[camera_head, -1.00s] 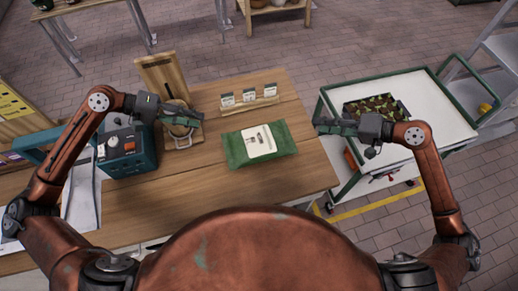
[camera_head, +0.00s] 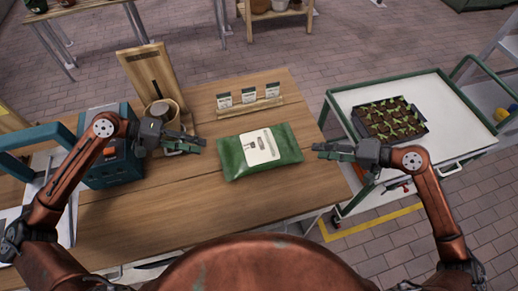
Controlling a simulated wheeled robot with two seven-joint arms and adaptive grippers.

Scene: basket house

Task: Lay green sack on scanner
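The green sack (camera_head: 228,157), with a white label on its upper face, lies flat on the wooden table (camera_head: 200,210), in front of my body. My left gripper (camera_head: 203,147) is to the left of the sack, apart from it, and looks open and empty. A teal device (camera_head: 110,172) stands at the table's left end, partly behind my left arm. I cannot tell for sure whether it is the scanner.
A wooden stand (camera_head: 148,72) with a round pot stands behind my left gripper. A rack of small cards (camera_head: 250,106) is behind the sack. A white-topped cart (camera_head: 450,100) with a seedling tray (camera_head: 391,118) stands at right. The table front is clear.

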